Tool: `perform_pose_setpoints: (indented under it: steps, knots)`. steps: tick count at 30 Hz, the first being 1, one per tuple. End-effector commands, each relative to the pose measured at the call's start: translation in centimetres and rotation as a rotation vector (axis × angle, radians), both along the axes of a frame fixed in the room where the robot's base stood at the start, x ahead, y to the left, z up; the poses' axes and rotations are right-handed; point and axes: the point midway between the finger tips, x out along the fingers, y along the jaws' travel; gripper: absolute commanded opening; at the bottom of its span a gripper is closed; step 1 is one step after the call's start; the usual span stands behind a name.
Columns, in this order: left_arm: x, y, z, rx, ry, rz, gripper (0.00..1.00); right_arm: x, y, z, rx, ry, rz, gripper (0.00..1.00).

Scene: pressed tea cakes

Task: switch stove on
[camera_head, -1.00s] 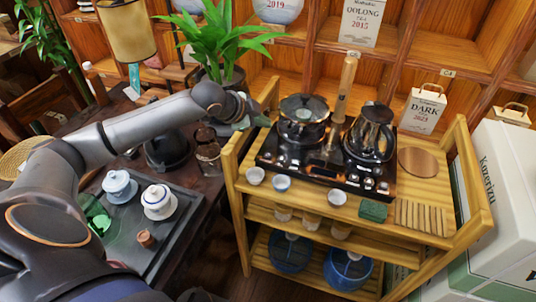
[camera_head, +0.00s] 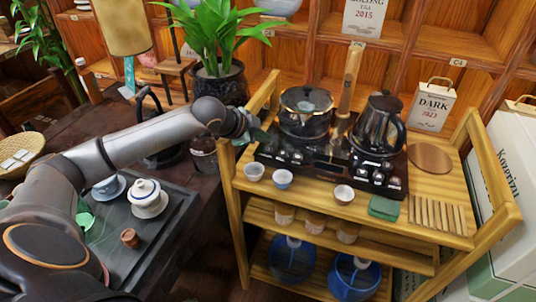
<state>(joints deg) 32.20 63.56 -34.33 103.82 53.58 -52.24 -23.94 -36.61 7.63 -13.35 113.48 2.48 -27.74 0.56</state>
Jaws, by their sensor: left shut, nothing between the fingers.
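The black stove (camera_head: 330,167) sits on the top shelf of a wooden cart. It has knobs along its front, too small to tell their setting. A glass pot (camera_head: 306,112) stands on its left side and a dark metal kettle (camera_head: 378,125) on its right. My left arm reaches in from the left, and my left gripper (camera_head: 256,131) is shut and empty at the stove's left end, beside the glass pot. Whether it touches the stove cannot be told. My right gripper is not in view.
The wooden cart (camera_head: 330,194) has small white cups (camera_head: 254,172), a green cloth (camera_head: 383,207) and a slatted wooden piece (camera_head: 437,215) in front. A potted plant (camera_head: 218,80) stands behind my left arm. A dark tea tray (camera_head: 168,218) with a lidded cup (camera_head: 147,197) lies at left.

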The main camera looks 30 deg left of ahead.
Motion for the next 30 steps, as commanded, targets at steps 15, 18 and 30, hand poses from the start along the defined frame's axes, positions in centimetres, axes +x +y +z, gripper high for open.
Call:
perform_pose_setpoints:
  steps: [15,18,30]
  knots:
    - [0.00,-0.02,-0.48,0.000,0.000,0.000,0.00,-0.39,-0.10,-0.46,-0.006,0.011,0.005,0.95]
    - [0.00,-0.03,-0.48,0.000,0.000,0.000,0.00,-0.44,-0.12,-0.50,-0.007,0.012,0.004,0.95]
    - [0.01,-0.02,-0.48,0.000,0.000,0.000,0.00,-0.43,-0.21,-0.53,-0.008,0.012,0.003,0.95]
